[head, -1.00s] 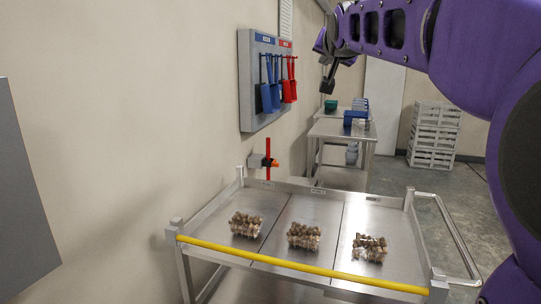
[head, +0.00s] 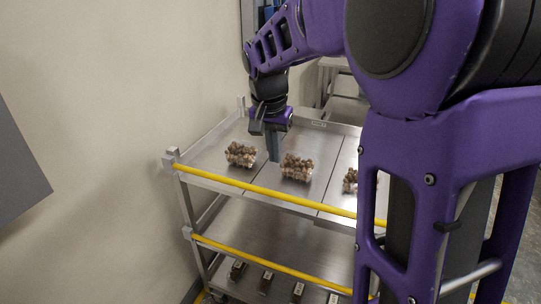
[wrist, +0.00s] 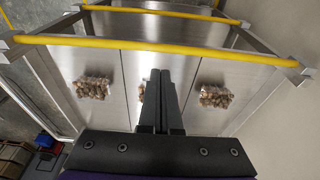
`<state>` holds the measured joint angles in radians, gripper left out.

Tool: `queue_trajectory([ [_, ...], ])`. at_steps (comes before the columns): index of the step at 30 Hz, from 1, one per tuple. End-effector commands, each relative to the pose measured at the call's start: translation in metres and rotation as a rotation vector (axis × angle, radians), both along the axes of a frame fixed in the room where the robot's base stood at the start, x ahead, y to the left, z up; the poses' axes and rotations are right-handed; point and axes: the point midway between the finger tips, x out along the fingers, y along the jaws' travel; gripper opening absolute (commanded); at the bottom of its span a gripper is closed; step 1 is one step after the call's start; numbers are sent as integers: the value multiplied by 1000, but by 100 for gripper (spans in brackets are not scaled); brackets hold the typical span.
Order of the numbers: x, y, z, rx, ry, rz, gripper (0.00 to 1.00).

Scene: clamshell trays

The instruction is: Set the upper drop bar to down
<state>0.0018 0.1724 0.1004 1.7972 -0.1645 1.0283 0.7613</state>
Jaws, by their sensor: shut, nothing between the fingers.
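The upper drop bar (head: 265,192) is a yellow rail along the front edge of the cart's top shelf. It runs straight between the corner posts, near their tops, with its right end hidden behind my arm. In the wrist view the upper drop bar (wrist: 160,48) crosses the whole cart width. My gripper (head: 274,157) points down over the top shelf, behind the bar and apart from it. In the wrist view my gripper's fingers (wrist: 161,76) are together and empty, with their tips short of the bar. They partly cover the middle clamshell tray.
Clamshell trays of brown produce sit on the top shelf: left (head: 240,155), middle (head: 296,168) and right (head: 350,181). A lower yellow bar (head: 270,265) fronts the shelf below, where several small dark items stand (head: 266,281). A wall stands close on the left.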

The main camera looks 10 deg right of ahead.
Motion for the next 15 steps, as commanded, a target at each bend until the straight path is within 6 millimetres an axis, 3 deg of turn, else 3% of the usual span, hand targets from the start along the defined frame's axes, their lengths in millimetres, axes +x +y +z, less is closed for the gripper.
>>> queue_trajectory([
  [9,10,-7,-68,0,4,2,0],
  [15,16,-11,-102,0,2,1,0],
])
